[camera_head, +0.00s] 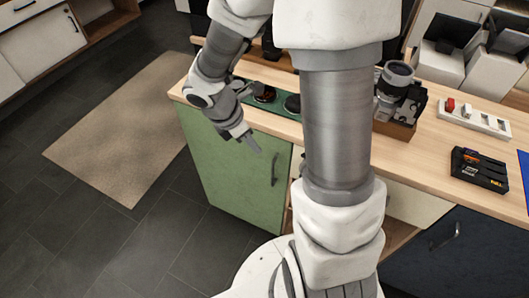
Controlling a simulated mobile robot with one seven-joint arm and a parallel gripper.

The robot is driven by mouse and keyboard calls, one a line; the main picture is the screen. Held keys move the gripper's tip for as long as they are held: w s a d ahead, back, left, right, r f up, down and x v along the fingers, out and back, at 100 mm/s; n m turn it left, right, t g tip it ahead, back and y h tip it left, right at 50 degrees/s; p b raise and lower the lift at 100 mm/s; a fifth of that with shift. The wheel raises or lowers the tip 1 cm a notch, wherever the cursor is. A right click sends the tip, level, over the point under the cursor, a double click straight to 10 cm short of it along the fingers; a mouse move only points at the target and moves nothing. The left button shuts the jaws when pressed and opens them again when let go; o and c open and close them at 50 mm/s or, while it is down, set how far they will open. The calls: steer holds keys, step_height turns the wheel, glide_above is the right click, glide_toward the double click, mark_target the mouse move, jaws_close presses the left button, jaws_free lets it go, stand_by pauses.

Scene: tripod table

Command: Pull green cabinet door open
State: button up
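The green cabinet door (228,182) is at the left end of the wooden counter, below its top. A dark vertical bar handle (275,168) is near the door's right edge. My gripper (254,147) is in front of the upper part of the door, up and left of the handle, pointing down and right. It appears apart from the handle. The fingers look narrow and small, so I cannot tell whether they are open or shut. My arm hides part of the cabinet front right of the door, and I cannot tell whether the door is ajar.
The counter top (432,150) carries a camera-like device (396,82), a white strip with small items (474,119) and a black box (479,170). A dark blue cabinet front (455,258) is at the lower right. A beige rug (118,130) and open dark floor are at left.

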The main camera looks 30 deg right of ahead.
steer(key=b+x, duration=0.7)
steer(key=x, duration=1)
steer(key=shift+r, duration=0.1)
jaws_close()
stand_by(0.7)
